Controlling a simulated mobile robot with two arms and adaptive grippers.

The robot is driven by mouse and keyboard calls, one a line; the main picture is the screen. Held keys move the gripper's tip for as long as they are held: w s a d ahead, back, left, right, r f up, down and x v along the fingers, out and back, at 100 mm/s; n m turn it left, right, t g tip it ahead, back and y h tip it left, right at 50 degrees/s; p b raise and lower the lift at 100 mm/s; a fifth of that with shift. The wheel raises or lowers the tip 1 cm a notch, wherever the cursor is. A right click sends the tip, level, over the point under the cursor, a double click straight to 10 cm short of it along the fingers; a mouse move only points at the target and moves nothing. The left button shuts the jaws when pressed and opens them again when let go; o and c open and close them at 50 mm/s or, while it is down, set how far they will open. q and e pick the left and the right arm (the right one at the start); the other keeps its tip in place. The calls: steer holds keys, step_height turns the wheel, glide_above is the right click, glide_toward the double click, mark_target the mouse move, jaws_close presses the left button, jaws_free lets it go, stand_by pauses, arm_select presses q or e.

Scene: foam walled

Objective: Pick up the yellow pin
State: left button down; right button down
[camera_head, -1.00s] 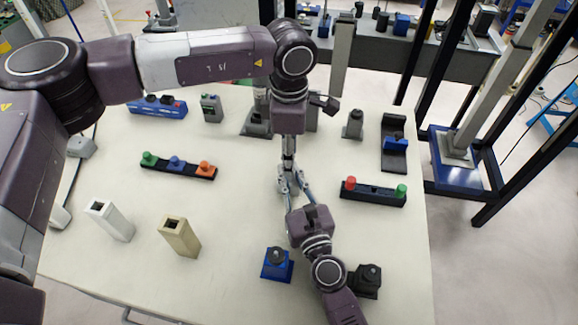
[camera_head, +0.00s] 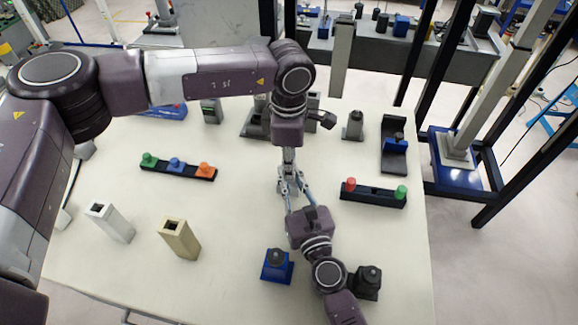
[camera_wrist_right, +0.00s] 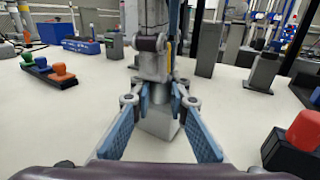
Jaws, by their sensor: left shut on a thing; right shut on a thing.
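I cannot make out a yellow pin in either view. My left gripper (camera_head: 287,186) points down over the middle of the table, and its fingertips meet those of my right gripper (camera_head: 294,196). In the right wrist view, a pale grey block (camera_wrist_right: 160,125) with a darker round top stands between the blue-padded fingers of the right gripper (camera_wrist_right: 160,103). The right gripper is shut on this block. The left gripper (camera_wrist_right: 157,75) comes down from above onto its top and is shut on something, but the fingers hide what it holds.
A rack with green, blue and orange knobs (camera_head: 178,167) lies to the left. A rack with red and green knobs (camera_head: 373,193) lies to the right. White (camera_head: 109,221) and beige (camera_head: 180,239) square tubes stand front left. A blue-based part (camera_head: 277,266) is near the right arm.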

arm_select(q)
step_height(320, 180, up, 10)
steer(key=shift+r, duration=0.1)
arm_select(e)
steer(key=c, duration=1.8)
jaws_free()
steer(key=shift+o, duration=0.2)
steer(key=v, duration=0.6)
steer(key=shift+s, duration=0.2)
steer(key=shift+s+d, duration=0.25)
steer(key=shift+s, duration=0.35)
